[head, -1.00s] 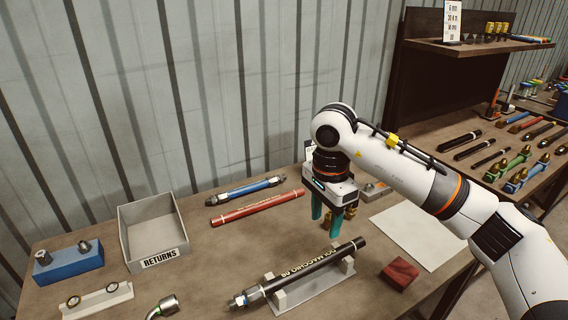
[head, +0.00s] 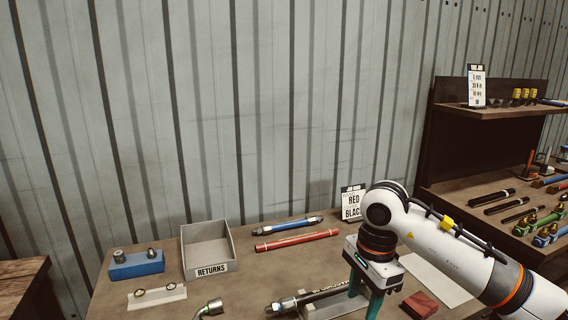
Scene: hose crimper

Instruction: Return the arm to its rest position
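My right arm comes in from the right in the head view. Its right gripper (head: 365,296) points down over the workbench (head: 240,285), with two teal fingers set apart. The gripper stands in front of a black hose (head: 322,295) lying in a light cradle (head: 343,306), and hides part of it. I see nothing between the fingers, though their tips are near the picture's lower edge. My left gripper and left arm are not in view.
A grey RETURNS bin (head: 208,252), blue block (head: 137,264), blue hose (head: 288,226), red hose (head: 297,240) and job card (head: 352,203) are on the bench. A red block (head: 420,305) lies right of the gripper. A shelf rack (head: 505,108) stands at the right.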

